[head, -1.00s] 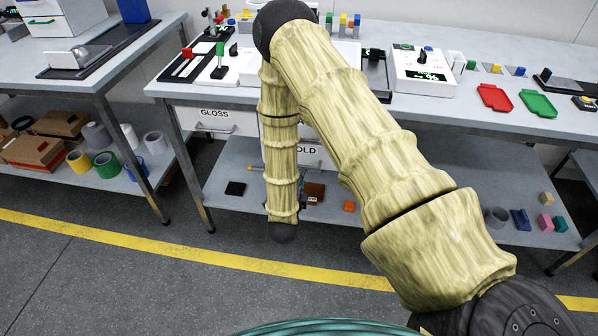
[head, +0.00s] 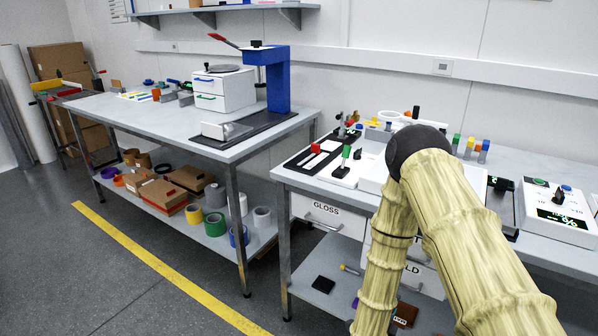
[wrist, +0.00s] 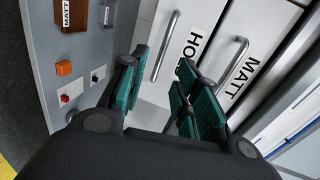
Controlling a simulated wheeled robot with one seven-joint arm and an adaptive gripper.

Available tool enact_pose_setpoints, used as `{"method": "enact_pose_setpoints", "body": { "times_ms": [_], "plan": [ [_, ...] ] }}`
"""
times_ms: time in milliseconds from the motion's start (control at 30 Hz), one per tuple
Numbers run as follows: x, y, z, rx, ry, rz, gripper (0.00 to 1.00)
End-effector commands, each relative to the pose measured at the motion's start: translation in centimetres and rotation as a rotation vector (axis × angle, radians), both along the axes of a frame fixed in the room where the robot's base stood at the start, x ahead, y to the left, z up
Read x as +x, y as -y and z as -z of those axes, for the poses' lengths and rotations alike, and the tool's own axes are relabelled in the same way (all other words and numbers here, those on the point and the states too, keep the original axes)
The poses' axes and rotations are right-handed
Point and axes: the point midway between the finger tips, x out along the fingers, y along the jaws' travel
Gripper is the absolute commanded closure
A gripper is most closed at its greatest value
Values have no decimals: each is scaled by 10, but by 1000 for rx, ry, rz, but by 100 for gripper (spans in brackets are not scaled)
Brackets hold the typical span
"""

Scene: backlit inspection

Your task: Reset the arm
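My gripper (wrist: 160,95) shows in the wrist view, with its two teal-padded fingers spread apart and nothing between them. It faces the white drawer fronts under the bench. A drawer marked with HO and partly hidden letters (wrist: 172,75) and a drawer marked MATT (wrist: 240,85) lie beyond the fingers. In the head view my arm hangs bent in front of the right bench, and the gripper itself is out of the picture.
The right bench (head: 300,180) carries switches, blocks and a control box (head: 558,212). A GLOSS drawer (head: 325,213) is below its top. The left bench (head: 180,130) holds a blue press (head: 278,80). Floor with a yellow line (head: 150,262) is open at lower left.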

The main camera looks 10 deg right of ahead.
Motion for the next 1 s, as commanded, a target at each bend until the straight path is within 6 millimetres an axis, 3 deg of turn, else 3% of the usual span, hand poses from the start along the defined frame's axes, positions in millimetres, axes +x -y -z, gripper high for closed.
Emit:
{"method": "enact_pose_setpoints", "body": {
  "times_ms": [167,367,667,800,1000],
  "plan": [
    [-21,-15,16,-61,-232,-125,68],
    [-71,-43,47,-185,-623,-406,68],
    [-179,-84,71,-394,-1121,-952,68],
    [-239,-98,69,-487,-1298,-1256,68],
    [-308,-110,58,-589,-1436,-1629,68]
  ]
}}
